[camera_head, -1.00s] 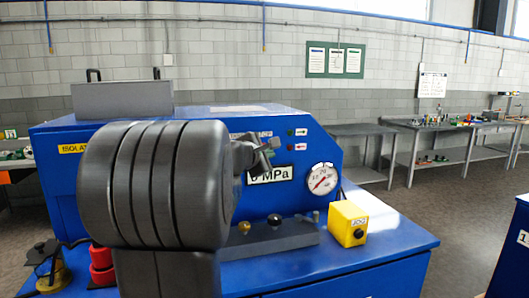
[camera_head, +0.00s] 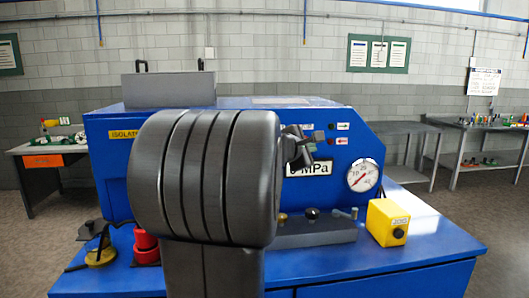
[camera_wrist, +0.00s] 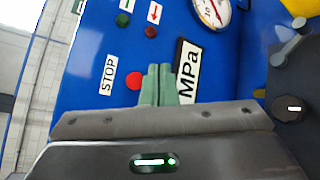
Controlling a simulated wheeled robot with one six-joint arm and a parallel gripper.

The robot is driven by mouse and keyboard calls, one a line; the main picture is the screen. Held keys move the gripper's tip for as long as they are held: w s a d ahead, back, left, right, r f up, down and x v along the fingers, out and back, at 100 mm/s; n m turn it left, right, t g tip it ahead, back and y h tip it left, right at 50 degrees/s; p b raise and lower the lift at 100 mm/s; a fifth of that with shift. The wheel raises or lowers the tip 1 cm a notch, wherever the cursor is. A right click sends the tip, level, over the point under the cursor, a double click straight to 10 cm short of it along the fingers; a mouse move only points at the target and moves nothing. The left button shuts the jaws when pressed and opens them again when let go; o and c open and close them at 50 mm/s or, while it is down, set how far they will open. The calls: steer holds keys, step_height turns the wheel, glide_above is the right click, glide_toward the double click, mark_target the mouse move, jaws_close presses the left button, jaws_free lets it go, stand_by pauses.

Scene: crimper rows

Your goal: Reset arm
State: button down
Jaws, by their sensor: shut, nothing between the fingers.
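My gripper (camera_head: 304,150) is in front of the blue machine's panel, partly hidden by my large dark arm link in the head view. In the wrist view the green-grey fingers of my gripper (camera_wrist: 160,72) are together and empty. They point at the panel between a red button (camera_wrist: 134,80) by a STOP label and the MPa display (camera_wrist: 188,70). I cannot tell how far the fingertips are from the panel. The blue machine (camera_head: 410,225) fills the middle of the head view.
A pressure gauge (camera_head: 363,175), a yellow JOG box (camera_head: 388,222) and a grey block with small levers (camera_head: 315,234) are on the machine's right. Red cylinders (camera_head: 145,246) and a yellow-and-black item (camera_head: 100,254) stand at the left. Workbenches (camera_head: 485,125) stand along the wall.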

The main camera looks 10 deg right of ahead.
steer(key=w+p, duration=0.1)
steer(key=p, duration=0.2)
steer(key=shift+w+r, duration=0.25)
steer(key=shift+w, duration=0.1)
steer(key=s+b, duration=0.3)
steer(key=s, duration=0.3)
steer(key=shift+a+f, duration=0.15)
steer(key=shift+f, duration=0.15)
